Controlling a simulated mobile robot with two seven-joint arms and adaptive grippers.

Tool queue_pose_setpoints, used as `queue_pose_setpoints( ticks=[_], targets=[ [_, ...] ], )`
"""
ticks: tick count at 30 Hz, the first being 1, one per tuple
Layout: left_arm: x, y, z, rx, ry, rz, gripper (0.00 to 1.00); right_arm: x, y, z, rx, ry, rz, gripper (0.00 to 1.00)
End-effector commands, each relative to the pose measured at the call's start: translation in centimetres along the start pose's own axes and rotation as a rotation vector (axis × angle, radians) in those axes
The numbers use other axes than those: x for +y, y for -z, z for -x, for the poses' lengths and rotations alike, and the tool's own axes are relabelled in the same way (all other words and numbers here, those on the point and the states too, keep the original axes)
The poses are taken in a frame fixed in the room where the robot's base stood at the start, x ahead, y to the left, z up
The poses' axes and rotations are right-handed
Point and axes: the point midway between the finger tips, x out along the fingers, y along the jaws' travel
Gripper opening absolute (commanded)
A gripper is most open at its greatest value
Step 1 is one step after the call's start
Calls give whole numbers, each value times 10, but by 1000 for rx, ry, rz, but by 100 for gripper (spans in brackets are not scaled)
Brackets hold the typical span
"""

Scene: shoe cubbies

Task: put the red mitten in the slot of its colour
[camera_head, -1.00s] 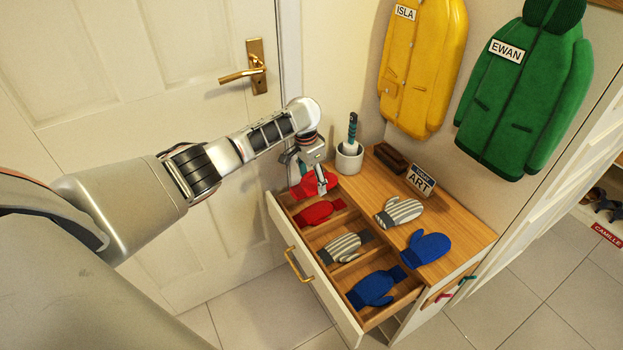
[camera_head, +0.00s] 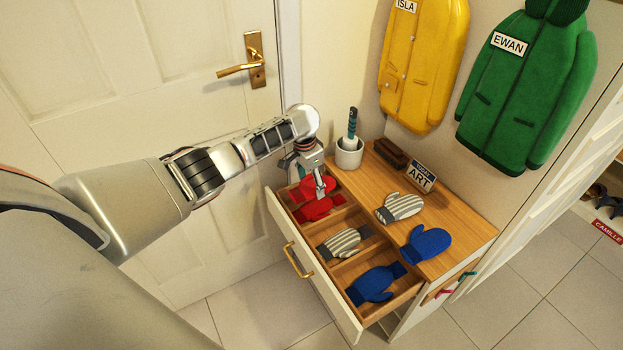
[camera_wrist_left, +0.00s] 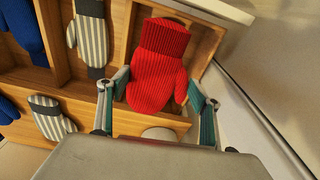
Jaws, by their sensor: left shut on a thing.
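My left gripper (camera_head: 320,190) points down over the far compartment of the open drawer (camera_head: 317,288). It is shut on a red mitten (camera_head: 312,184), which also fills the space between the fingers in the left wrist view (camera_wrist_left: 158,75). A second red mitten (camera_head: 315,210) lies in that far compartment, just below the held one and partly covered. I cannot tell whether the two touch. A striped mitten (camera_head: 340,243) lies in the middle compartment and a blue mitten (camera_head: 372,284) in the near one. My right gripper is not in view.
The cabinet top (camera_head: 450,222) holds another striped mitten (camera_head: 400,207), another blue mitten (camera_head: 428,243), an ART sign (camera_head: 422,178), a dark brush (camera_head: 390,154) and a white pot (camera_head: 348,155) with a handled tool. Coats hang behind; a door (camera_head: 140,120) stands at the left.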

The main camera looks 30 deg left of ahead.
Motion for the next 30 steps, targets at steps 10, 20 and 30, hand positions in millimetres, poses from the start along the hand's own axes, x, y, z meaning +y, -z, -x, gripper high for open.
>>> queue_pose_setpoints(
  ticks=[10, 20, 30],
  targets=[
    [1, -4, -28, -2, -2, -1, 48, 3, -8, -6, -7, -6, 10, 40],
    [2, -7, -52, -3, -2, -1, 48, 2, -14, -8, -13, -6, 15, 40],
    [2, -10, -76, -3, -2, 0, 48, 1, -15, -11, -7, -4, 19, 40]
  ],
)
